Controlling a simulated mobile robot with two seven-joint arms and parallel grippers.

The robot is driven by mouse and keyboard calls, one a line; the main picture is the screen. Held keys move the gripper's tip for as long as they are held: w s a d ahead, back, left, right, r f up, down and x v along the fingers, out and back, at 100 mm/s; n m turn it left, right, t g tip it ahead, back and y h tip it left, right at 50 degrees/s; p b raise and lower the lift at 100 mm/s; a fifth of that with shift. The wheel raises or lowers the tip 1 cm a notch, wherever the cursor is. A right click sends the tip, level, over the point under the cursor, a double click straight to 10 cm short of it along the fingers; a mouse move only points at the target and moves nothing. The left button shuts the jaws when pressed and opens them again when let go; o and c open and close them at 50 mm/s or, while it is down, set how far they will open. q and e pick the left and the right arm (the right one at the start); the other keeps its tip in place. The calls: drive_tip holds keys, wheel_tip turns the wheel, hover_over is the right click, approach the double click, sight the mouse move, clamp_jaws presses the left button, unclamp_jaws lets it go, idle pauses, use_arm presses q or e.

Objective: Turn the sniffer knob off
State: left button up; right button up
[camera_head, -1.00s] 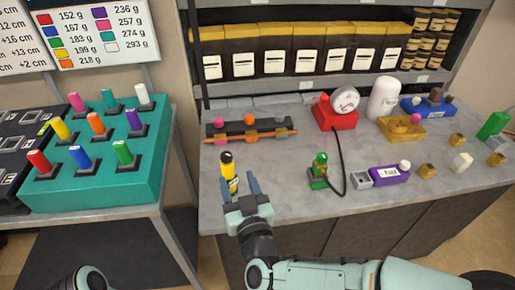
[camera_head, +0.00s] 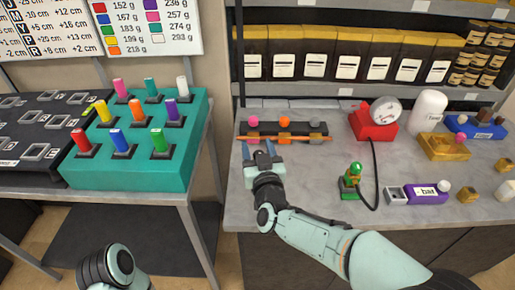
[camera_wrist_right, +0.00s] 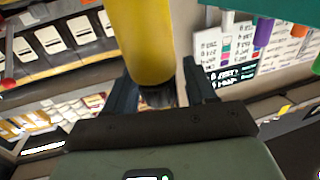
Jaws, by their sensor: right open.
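My right gripper (camera_head: 262,148) is open over the back left of the worktop, just in front of a dark block (camera_head: 268,130) with pink (camera_head: 254,121), orange (camera_head: 284,122) and grey knobs. In the right wrist view a yellow cylinder with a dark end (camera_wrist_right: 145,40) reaches between the open fingers (camera_wrist_right: 160,92), with gaps beside it. In the head view it is hidden, probably by my gripper. A red gauge unit (camera_head: 370,124) has a black cable leading to a green device (camera_head: 350,180). No label shows which part is the sniffer knob. My left gripper is out of view.
A purple box (camera_head: 425,194), a yellow tray (camera_head: 447,147) and a white bottle (camera_head: 428,110) stand to the right. A teal rack (camera_head: 130,172) of coloured pegs stands left, across a gap. Shelves of boxes (camera_head: 345,65) rise behind.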

drive_tip(key=shift+w, duration=0.15)
drive_tip(key=c, duration=1)
drive_tip(key=h+p, duration=0.1)
drive_tip(key=m+h+p, duration=0.1)
drive_tip(key=p, duration=0.1)
drive_tip(key=shift+r, duration=0.25)
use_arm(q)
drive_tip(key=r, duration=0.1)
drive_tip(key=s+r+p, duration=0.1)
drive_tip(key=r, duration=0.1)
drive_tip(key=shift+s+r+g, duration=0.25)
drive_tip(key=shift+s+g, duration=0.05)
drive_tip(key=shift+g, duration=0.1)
use_arm(e)
drive_tip(key=m+h, duration=0.2)
drive_tip(key=shift+d+f+h, duration=0.2)
drive_tip(key=shift+d+h, duration=0.05)
drive_tip(key=shift+h, duration=0.05)
